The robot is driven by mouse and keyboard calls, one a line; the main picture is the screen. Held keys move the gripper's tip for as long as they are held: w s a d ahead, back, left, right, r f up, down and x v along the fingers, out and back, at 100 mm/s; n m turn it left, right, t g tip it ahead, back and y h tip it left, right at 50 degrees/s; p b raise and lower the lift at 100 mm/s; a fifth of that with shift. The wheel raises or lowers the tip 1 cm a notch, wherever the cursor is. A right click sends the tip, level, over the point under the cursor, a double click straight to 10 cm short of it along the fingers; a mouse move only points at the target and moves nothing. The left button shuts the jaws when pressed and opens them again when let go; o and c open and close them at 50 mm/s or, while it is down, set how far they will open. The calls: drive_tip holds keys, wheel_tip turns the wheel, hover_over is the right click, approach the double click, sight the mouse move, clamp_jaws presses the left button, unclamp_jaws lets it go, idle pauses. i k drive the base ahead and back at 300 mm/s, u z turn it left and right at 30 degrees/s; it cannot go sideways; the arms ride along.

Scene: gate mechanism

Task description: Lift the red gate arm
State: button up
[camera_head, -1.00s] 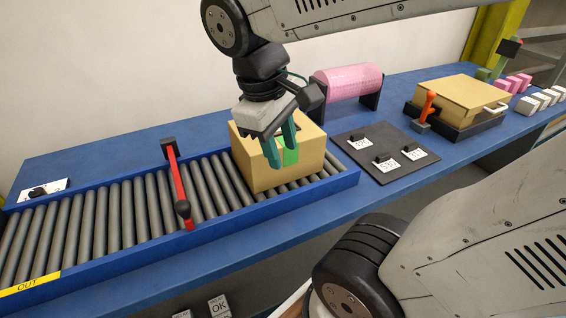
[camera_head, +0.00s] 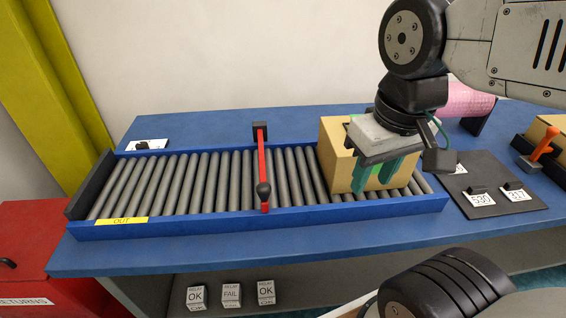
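The red gate arm (camera_head: 262,165) lies lowered across the roller conveyor. Its black pivot block (camera_head: 260,130) is at the far rail and its black knob (camera_head: 263,190) is near the front rail. My gripper (camera_head: 377,176) is to the right of the gate arm, with its green fingers pointing down at the front of the cardboard box (camera_head: 338,150). The fingers are spread apart with a gap between them. Whether they touch the box is not clear.
The roller conveyor (camera_head: 190,221) has blue rails and a yellow OUT label (camera_head: 122,221) at its left. A dark mat (camera_head: 500,170) with numbered tags lies to the right. A red returns bin (camera_head: 30,255) stands at lower left. The rollers left of the gate arm are clear.

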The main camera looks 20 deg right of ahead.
sight(263, 190)
drive_tip(key=z, duration=0.9)
drive_tip(key=k, duration=0.55)
drive_tip(key=u, duration=0.95)
